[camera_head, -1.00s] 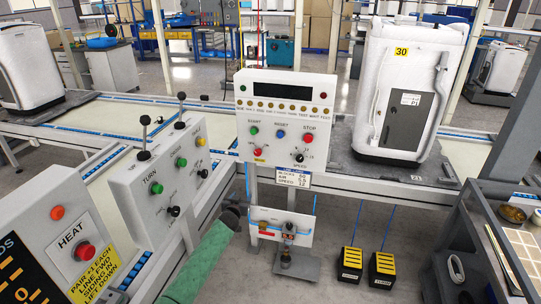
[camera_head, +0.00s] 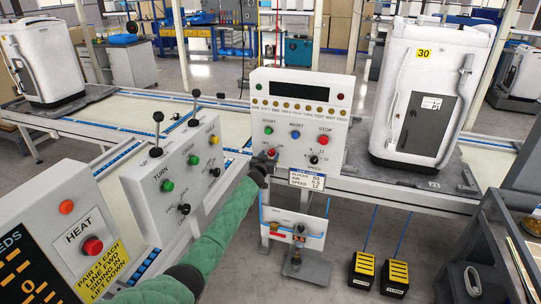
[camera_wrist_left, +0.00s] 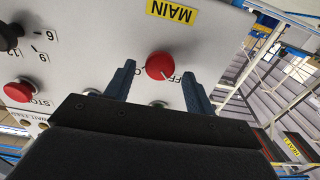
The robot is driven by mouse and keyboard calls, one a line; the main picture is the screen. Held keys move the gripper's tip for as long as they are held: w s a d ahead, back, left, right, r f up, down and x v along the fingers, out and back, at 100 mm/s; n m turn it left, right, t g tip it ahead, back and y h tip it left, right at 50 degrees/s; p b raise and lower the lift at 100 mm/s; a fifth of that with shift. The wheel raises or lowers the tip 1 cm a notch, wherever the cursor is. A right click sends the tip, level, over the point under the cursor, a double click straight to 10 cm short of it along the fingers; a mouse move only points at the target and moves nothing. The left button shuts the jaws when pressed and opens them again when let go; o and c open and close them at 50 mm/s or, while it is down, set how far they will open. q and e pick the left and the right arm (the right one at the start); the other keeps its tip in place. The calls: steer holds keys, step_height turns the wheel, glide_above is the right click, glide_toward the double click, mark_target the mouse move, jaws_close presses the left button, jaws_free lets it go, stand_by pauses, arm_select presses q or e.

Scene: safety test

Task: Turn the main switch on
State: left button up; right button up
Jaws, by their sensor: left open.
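The main switch is a red round knob (camera_head: 272,152) low on the left of the white control panel (camera_head: 290,120). In the left wrist view the red knob (camera_wrist_left: 160,60) has a light pointer line and "OFF" lettering beside it. A yellow "MAIN" label (camera_wrist_left: 172,11) is next to it. My left gripper (camera_head: 262,162) is at the panel's lower left, partly covering the knob's surroundings. In the wrist view the gripper (camera_wrist_left: 158,78) is open, with one finger on each side of the knob. I cannot tell whether they touch it. My right gripper is not in view.
The red stop button (camera_head: 323,140) and black speed knob (camera_head: 314,160) are on the same panel. A sloped box with a TURN button (camera_head: 167,186) and levers stands left of my arm. A white appliance (camera_head: 433,95) stands right. Yellow-black pedals (camera_head: 362,268) are on the floor.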

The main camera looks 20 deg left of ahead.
arm_select(q)
steer(key=shift+w, duration=0.85)
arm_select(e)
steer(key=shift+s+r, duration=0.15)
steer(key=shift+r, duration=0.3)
arm_select(q)
steer(key=c, duration=0.9)
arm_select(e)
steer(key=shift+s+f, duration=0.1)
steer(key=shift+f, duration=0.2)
